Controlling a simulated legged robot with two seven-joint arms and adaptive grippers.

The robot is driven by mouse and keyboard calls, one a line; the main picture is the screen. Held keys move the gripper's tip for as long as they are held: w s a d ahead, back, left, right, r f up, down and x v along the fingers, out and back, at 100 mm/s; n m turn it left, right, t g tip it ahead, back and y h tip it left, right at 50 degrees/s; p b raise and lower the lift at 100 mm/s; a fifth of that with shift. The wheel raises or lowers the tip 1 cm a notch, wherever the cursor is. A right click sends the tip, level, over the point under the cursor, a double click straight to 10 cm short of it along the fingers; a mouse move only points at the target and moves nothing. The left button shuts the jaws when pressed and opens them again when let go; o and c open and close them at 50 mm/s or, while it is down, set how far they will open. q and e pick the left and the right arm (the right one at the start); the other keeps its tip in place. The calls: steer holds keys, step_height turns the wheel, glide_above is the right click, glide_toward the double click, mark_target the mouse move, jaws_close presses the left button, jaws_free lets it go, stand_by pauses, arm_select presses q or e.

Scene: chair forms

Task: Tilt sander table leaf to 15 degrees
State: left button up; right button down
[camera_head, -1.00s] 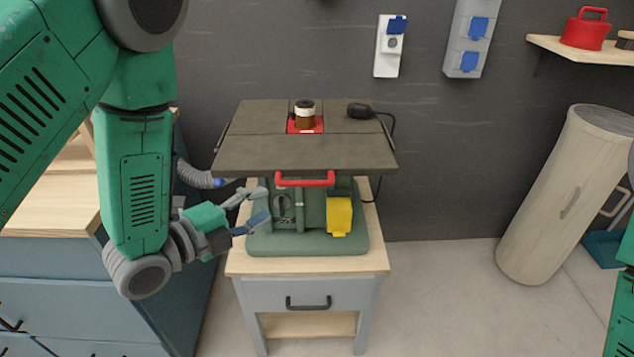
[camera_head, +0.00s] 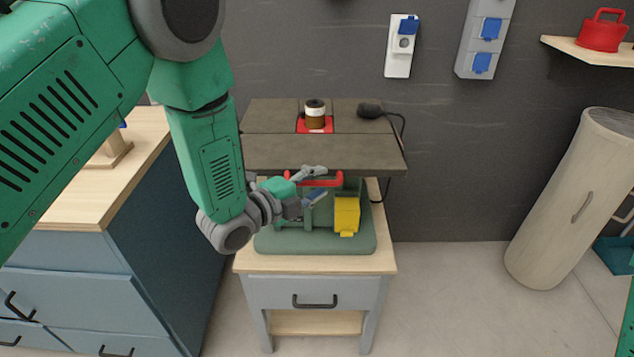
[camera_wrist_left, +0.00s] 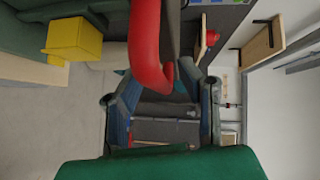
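The sander table leaf (camera_head: 375,152) is the dark front panel of the green bench sander (camera_head: 275,240), and it looks level with the rear part. A red handle (camera_head: 340,180) hangs under its front edge. My left gripper (camera_head: 322,182) is open in front of the handle, one finger above the other. In the left wrist view, the red handle (camera_wrist_left: 147,45) reaches down toward the space between the open fingers (camera_wrist_left: 160,95). I cannot tell whether they touch. My right gripper is out of view.
A yellow box (camera_head: 346,214) sits on the sander's front right. The sander stands on a small drawer cabinet (camera_head: 275,290). A blue workbench (camera_head: 90,275) is at the left. A pale cylinder (camera_head: 570,200) leans at the right, with free floor between it and the cabinet.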

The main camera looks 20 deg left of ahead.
arm_select(q)
jaws_close()
steer(key=f+b, duration=0.2)
steer(key=f, duration=0.1)
steer(key=f+b, duration=0.1)
steer(key=f, duration=0.1)
steer(key=shift+w+a+b, duration=0.15)
steer(key=shift+w+b, duration=0.2)
jaws_free()
steer(key=shift+s+a+r, duration=0.1)
steer(key=shift+s+r, duration=0.05)
